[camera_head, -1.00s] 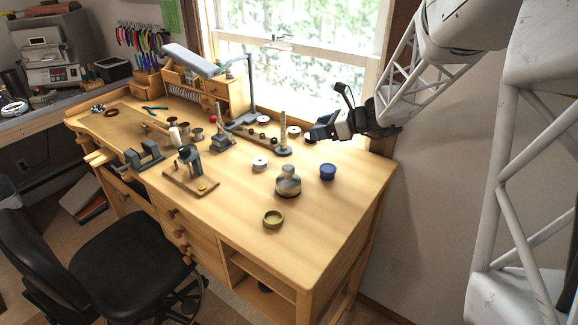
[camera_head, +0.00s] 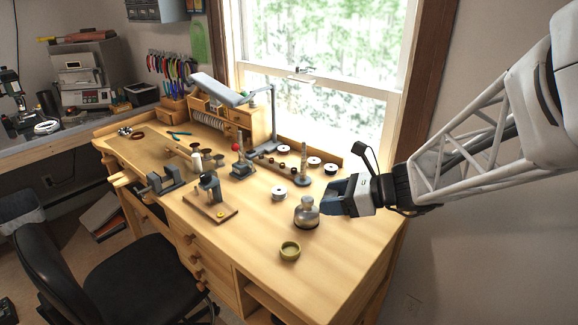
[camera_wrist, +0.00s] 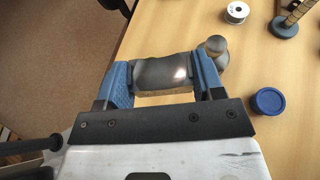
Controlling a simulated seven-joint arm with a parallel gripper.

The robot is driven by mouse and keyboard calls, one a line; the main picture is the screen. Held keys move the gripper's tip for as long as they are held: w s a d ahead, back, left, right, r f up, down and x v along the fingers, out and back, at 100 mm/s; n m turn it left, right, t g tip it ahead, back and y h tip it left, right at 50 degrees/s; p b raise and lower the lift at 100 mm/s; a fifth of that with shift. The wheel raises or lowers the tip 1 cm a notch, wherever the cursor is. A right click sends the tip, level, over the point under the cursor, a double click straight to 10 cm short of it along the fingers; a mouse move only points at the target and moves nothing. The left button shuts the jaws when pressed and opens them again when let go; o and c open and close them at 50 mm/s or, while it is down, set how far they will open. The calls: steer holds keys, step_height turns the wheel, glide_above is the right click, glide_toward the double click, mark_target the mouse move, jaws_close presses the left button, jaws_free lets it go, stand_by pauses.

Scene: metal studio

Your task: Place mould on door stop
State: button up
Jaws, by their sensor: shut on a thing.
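I cannot tell for sure which thing is the door stop. A low yellow-green round piece (camera_head: 290,251) lies near the bench's front. A blue round piece (camera_wrist: 268,101) is right of my gripper in the wrist view, hidden in the head view.
A white spool (camera_head: 279,194) and an upright ringed post (camera_head: 302,165) stand behind the metal piece. A small vise-like tool on a wooden board (camera_head: 210,207) is to the left. The bench's right front is clear. A chair (camera_head: 110,270) stands in front.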

steer(key=shift+s+a+f, duration=0.1)
steer(key=shift+s+a, duration=0.2)
steer(key=shift+s, duration=0.55)
steer(key=shift+s+a, duration=0.25)
steer(key=shift+s, duration=0.6)
steer(key=shift+s+a+f, duration=0.1)
steer(key=shift+s+a, duration=0.2)
steer(key=shift+s, duration=0.55)
steer(key=shift+w, duration=0.1)
glide_above(310, 199)
steer(key=shift+w+f, duration=0.1)
steer(key=shift+f, duration=0.6)
steer(key=shift+f, duration=1.75)
steer(key=shift+f, duration=0.15)
steer(key=o, duration=1.2)
steer(key=shift+c, duration=0.2)
